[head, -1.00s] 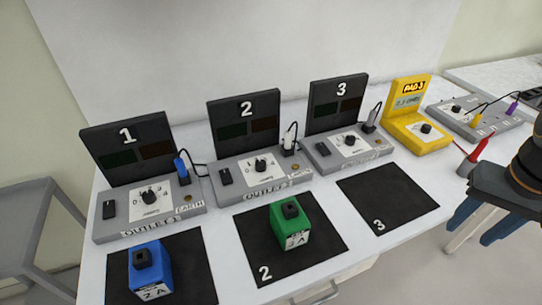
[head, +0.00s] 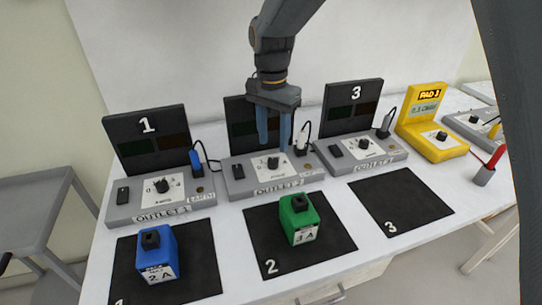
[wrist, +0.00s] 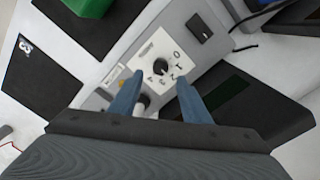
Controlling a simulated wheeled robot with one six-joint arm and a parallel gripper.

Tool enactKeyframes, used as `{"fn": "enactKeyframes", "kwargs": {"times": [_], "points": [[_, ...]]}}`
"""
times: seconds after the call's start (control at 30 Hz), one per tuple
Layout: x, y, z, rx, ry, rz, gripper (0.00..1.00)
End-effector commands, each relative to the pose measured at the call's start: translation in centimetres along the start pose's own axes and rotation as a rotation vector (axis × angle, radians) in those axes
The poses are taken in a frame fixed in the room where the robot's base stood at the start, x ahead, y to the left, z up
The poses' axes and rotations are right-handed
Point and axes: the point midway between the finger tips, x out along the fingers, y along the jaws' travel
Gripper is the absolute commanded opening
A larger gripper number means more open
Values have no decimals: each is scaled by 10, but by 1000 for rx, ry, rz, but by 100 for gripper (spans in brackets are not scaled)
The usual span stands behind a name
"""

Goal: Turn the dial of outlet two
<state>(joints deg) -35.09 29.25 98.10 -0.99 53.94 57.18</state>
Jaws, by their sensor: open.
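Outlet two (head: 236,186) is a grey box with a black back panel, in the middle of the row in the head view. Its black dial (head: 273,163) sits on a white scale plate. The dial also shows in the wrist view (wrist: 161,68), with numbers around it. My gripper (head: 274,144) is open, its two blue fingers pointing down just above the dial. In the wrist view the fingertips (wrist: 160,74) lie either side of the dial. I cannot tell whether they touch it. My gripper hides part of panel 2.
Outlet 1 (head: 180,209) stands at left and outlet 3 (head: 390,164) at right. A white plug (head: 301,142) with a cable stands close right of my fingers. A green block (head: 298,220) and a blue block (head: 157,256) rest on black mats. A yellow unit (head: 436,148) stands farther right.

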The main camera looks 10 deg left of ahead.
Motion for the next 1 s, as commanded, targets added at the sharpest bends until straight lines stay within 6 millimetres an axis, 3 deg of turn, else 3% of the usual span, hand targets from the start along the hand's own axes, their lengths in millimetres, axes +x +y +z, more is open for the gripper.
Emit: {"fn": "enactKeyframes", "kwargs": {"times": [0.33,0.73,1.0], "points": [[49,0,2,-4,-1,1,43],[58,1,0,-1,1,-1,43],[58,1,0,-1,1,-1,2]]}}
